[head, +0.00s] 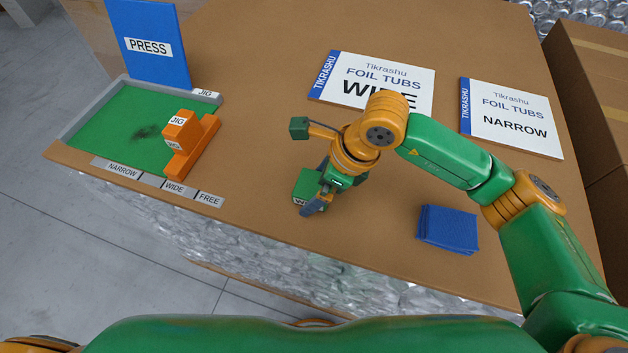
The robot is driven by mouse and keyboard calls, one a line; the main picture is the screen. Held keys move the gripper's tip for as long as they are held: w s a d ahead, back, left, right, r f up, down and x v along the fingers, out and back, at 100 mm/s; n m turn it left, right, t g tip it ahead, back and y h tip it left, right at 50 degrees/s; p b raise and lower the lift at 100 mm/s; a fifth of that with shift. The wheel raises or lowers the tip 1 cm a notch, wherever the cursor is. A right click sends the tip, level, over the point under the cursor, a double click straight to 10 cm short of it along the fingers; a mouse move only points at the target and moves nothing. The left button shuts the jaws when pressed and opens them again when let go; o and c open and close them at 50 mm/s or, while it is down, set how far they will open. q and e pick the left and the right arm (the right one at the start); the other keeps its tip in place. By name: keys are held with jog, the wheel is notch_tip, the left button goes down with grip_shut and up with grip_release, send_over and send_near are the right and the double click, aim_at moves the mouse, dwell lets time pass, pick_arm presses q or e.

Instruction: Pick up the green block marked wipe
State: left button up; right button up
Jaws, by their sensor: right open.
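The green block (304,186) stands on the brown table near its front edge, left of my right arm. Its white label shows only the start of a word, "W"; the rest is hidden by a gripper finger. My right gripper (318,188) is open and points down at the block, with one finger in front of it and the other behind its right side. I cannot tell whether the fingers touch the block. My left gripper is not in view.
A green tray with grey walls (95,135) holds an orange jig (190,143); a blue PRESS sign (148,62) stands behind. Cards marked WIDE (385,75) and NARROW (510,115) lie at the back. A folded blue cloth (447,229) lies right of the block.

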jog(key=shift+w+f, duration=0.2)
jog(key=shift+w, duration=0.1)
jog(key=shift+s+r, duration=0.1)
jog(key=shift+s, duration=0.05)
jog(key=c, duration=1.2)
jog(key=shift+c, duration=0.2)
jog(key=shift+r+b, duration=0.4)
jog(key=shift+b, duration=0.25)
jog(key=shift+r+b, duration=0.6)
jog(key=shift+r, duration=0.05)
jog(key=s+a+r+b, duration=0.2)
jog(key=s+r, duration=0.3)
jog(key=s, duration=0.1)
jog(key=s+a+r+b, duration=0.2)
jog(key=s+r, duration=0.4)
jog(key=s, duration=0.1)
jog(key=shift+a, duration=0.25)
jog(key=shift+s, duration=0.1)
